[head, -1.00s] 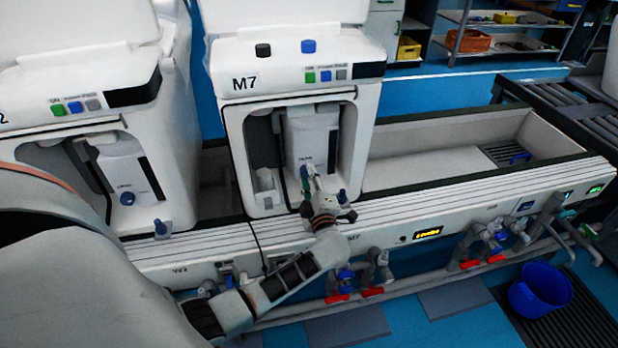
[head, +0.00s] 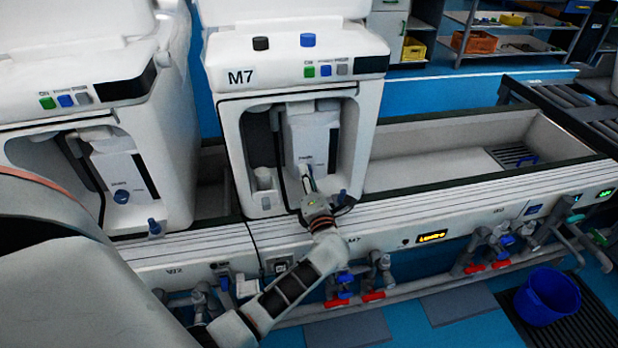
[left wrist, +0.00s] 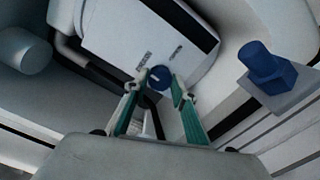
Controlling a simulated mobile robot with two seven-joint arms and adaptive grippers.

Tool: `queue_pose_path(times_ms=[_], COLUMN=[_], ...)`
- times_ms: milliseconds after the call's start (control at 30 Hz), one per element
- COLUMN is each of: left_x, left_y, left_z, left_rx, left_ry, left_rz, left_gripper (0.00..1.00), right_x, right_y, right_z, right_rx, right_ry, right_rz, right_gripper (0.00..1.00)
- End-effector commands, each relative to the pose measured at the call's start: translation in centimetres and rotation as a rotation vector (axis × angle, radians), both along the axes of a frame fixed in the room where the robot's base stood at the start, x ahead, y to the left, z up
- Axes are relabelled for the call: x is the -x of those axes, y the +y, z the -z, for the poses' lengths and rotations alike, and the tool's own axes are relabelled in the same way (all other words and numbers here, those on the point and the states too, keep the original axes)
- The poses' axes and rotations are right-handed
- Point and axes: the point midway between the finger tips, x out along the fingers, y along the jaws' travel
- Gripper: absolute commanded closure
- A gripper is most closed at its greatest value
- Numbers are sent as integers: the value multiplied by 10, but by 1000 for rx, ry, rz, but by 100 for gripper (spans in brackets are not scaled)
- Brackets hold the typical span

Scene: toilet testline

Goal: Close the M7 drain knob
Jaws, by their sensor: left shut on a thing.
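The M7 unit (head: 240,77) stands in the middle of the head view, with a white box (head: 316,135) in its open front recess. In the left wrist view, a round blue knob (left wrist: 159,78) with a pale mark sits on the face of the white box (left wrist: 140,38). My left gripper (left wrist: 164,90) is shut on this knob, one fingertip on each side. In the head view, my left gripper (head: 308,184) reaches into the recess and hides the knob. My right gripper is not in view.
A second blue knob (head: 342,197) stands at the recess's lower right, close beside my gripper; it also shows in the left wrist view (left wrist: 262,62). A similar unit (head: 75,95) stands at left. Pipes with red valve handles (head: 373,296) run below the bench front.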

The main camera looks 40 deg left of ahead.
Motion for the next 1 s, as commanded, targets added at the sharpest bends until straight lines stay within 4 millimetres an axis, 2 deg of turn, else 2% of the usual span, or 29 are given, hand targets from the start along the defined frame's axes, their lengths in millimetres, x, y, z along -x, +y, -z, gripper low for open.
queue_pose_path(times_ms=[733,767,800,1000], left_x=[0,0,0,0], left_y=[0,0,0,0], left_z=[1,1,1,1], left_rx=[58,58,58,56], left_ry=[-64,-64,-64,-64], left_rz=[-1,-1,-1,-1], left_gripper=[96,69,59,57], right_x=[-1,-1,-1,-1], right_y=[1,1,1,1], right_z=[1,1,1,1], right_rx=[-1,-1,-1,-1], right_ry=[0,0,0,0], right_rz=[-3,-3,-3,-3], right_gripper=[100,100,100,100])
